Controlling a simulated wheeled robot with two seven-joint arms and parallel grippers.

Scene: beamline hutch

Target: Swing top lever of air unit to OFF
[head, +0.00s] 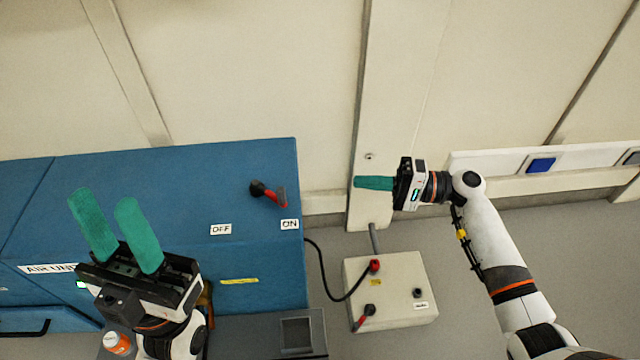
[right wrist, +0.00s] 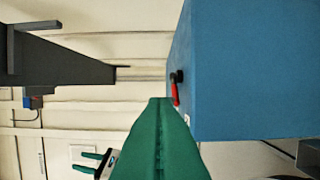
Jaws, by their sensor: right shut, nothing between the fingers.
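The air unit (head: 170,190) is a blue cabinet at the left of the head view. Its top lever (head: 270,194) has a black pivot and a red handle, angled down-right towards the ON label (head: 289,224). The OFF label (head: 221,229) is further left. The lever also shows in the right wrist view (right wrist: 175,90), just beyond the fingertips. My right gripper (head: 358,182) is shut and empty, right of the cabinet, apart from the lever. My left gripper (head: 104,197) is open, with two green fingers spread over the cabinet's left part.
A beige box (head: 395,265) with red levers and a black cable stands right of the cabinet. A wall rail with a blue socket (head: 541,165) runs at the right. An orange-and-white container (head: 117,343) is near my left wrist. Space between lever and right gripper looks clear.

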